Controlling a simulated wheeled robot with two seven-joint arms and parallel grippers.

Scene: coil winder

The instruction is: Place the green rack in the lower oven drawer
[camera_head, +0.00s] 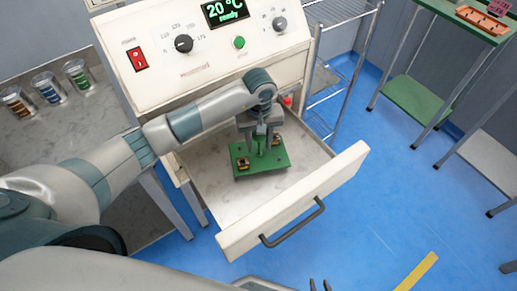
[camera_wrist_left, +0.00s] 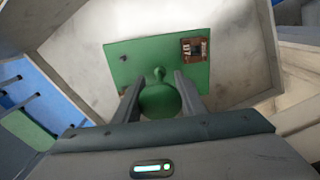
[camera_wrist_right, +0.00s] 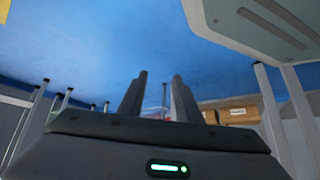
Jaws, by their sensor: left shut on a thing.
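The green rack (camera_head: 270,164) is a flat green plate with a green post and small coils on it. It is inside the open lower oven drawer (camera_head: 225,206); I cannot tell whether it rests on the drawer floor. My left gripper (camera_head: 262,132) is above it, shut on the rack's green post. In the left wrist view my left gripper (camera_wrist_left: 160,92) has its fingers on either side of the rounded green handle (camera_wrist_left: 158,100), with the rack's plate (camera_wrist_left: 138,62) beyond.
The oven (camera_head: 210,62) with its control panel reads 20 °C ready. A wire shelf (camera_head: 340,40) and a table with an orange rack (camera_head: 484,18) stand at right. Jars of coils (camera_head: 48,90) stand on the left counter. The blue floor right of the drawer is clear.

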